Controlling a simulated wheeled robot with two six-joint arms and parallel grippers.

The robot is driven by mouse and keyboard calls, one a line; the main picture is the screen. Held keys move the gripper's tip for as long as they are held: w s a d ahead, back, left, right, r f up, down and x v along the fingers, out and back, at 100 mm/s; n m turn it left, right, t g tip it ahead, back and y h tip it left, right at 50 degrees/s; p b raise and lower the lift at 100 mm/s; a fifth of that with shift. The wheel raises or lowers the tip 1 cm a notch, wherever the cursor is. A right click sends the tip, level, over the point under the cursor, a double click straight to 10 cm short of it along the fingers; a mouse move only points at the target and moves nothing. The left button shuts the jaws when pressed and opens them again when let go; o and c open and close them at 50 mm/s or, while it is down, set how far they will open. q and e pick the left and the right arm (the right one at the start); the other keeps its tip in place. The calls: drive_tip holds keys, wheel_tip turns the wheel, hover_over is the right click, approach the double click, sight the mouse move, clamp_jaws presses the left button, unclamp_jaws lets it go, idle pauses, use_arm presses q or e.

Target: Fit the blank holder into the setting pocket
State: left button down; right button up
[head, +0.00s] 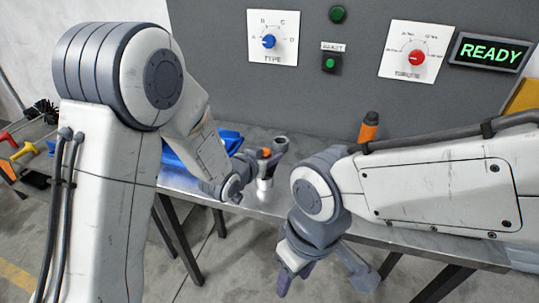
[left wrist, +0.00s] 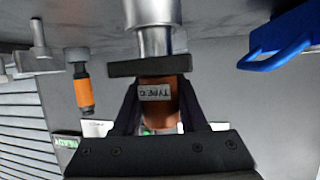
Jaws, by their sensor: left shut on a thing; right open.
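My left gripper (head: 262,163) is shut on an orange holder, small in the head view (head: 266,152). In the left wrist view the left gripper (left wrist: 152,105) has dark fingers on both sides of the orange holder (left wrist: 158,108), whose pale label seems to read TYPE C. A bright metal cylinder (left wrist: 155,42) is in line with the holder at the bench side; a dark bar crosses where they meet. I cannot tell whether the cylinder is the setting pocket or part of the holder, nor how deep anything sits. My right gripper (head: 322,278) is open and empty, in front of the bench edge.
Another orange-handled piece (head: 368,127) stands on the bench (head: 405,240) at the back right; it also shows in the left wrist view (left wrist: 83,92). A blue tray (head: 190,150) lies behind my left arm. The panel (head: 340,85) behind has TYPE and other dials and a READY display.

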use_arm(q)
drive_tip(key=shift+f+b, duration=0.95)
drive_tip(key=shift+f, duration=0.1)
drive_tip(key=shift+c, duration=1.9)
unclamp_jaws()
drive_tip(key=b+v, duration=0.1)
drive_tip(key=v, duration=0.7)
drive_tip(key=shift+s+a+f, duration=0.1)
drive_tip(key=b+v, duration=0.2)
drive_tip(key=b, duration=0.7)
drive_tip(key=shift+s, duration=0.1)
